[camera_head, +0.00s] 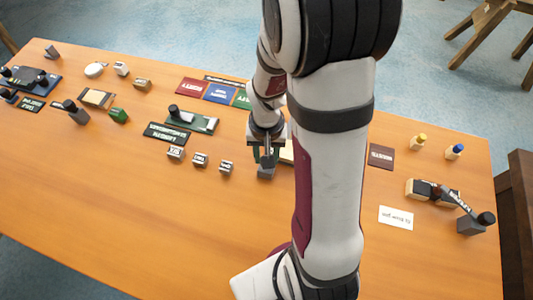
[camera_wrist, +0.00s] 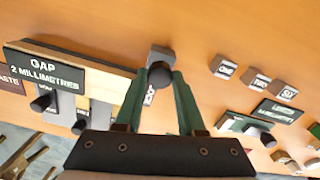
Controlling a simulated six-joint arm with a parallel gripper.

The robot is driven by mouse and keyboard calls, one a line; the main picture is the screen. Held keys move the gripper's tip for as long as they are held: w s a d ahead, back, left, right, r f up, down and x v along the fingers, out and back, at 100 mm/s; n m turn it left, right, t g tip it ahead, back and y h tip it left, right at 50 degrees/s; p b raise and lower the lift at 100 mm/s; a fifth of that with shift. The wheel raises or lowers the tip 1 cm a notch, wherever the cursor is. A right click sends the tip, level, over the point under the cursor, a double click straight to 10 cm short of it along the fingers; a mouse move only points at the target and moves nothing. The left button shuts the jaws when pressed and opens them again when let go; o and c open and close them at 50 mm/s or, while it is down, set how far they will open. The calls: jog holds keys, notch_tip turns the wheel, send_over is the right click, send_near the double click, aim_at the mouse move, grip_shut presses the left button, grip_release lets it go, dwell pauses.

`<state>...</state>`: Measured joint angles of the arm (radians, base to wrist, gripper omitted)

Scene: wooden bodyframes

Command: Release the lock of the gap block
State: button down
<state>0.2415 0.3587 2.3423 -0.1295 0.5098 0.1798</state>
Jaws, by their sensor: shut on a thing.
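My gripper (camera_wrist: 159,80) has its two green fingers closed around a dark round knob (camera_wrist: 160,73). The knob is on a grey block (camera_wrist: 162,53), beside the cream end of a board (camera_wrist: 112,84). The board carries a black sign (camera_wrist: 60,70) reading "GAP 2 MILLIMETRES". A white label with dark lettering shows partly between the fingers. In the head view my gripper (camera_head: 267,148) points down at the grey block (camera_head: 266,172); my arm hides most of the board there. I cannot tell how the lock stands.
Three small labelled cubes (camera_head: 199,160) lie left of my gripper on the wooden table (camera_head: 150,220). A green-and-grey device with a black knob (camera_head: 193,122) stands behind them. A lever device (camera_head: 450,196) and a white card (camera_head: 396,217) are at the right. The front left is clear.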

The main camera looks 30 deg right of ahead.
jog(key=n, duration=0.4)
jog(key=shift+n, duration=0.3)
jog(key=n, duration=0.4)
jog(key=shift+n, duration=0.3)
jog(key=n, duration=0.4)
jog(key=shift+n, duration=2.5)
jog(key=c, duration=0.5)
grip_release()
